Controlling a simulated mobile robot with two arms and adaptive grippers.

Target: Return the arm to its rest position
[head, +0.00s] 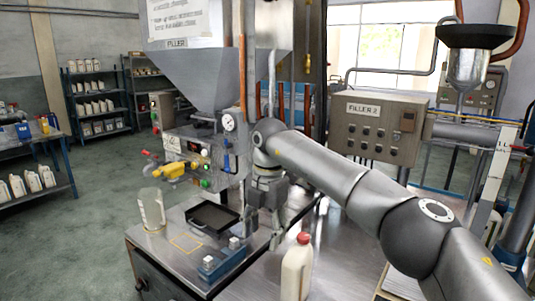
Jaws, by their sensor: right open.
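My right arm (345,178) comes in from the right and reaches across the metal bench to the filler machine. My right gripper (264,228) hangs at its end, pointing down, open, with nothing seen between its fingers. It is just right of the black tray (212,217) and the blue button box (223,259). A white bottle with a red cap (296,270) stands upright on the bench, nearer and to the right of the gripper, apart from it. A clear container (151,209) stands at the bench's left end. My left gripper is not in view.
The filler machine's control panel (206,155) and yellow valve (174,171) stand close behind the gripper. The FILLER 2 box (375,128) is behind my arm. A funnel (468,60) is at upper right. Shelves with bottles (97,95) stand far left, with open floor between.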

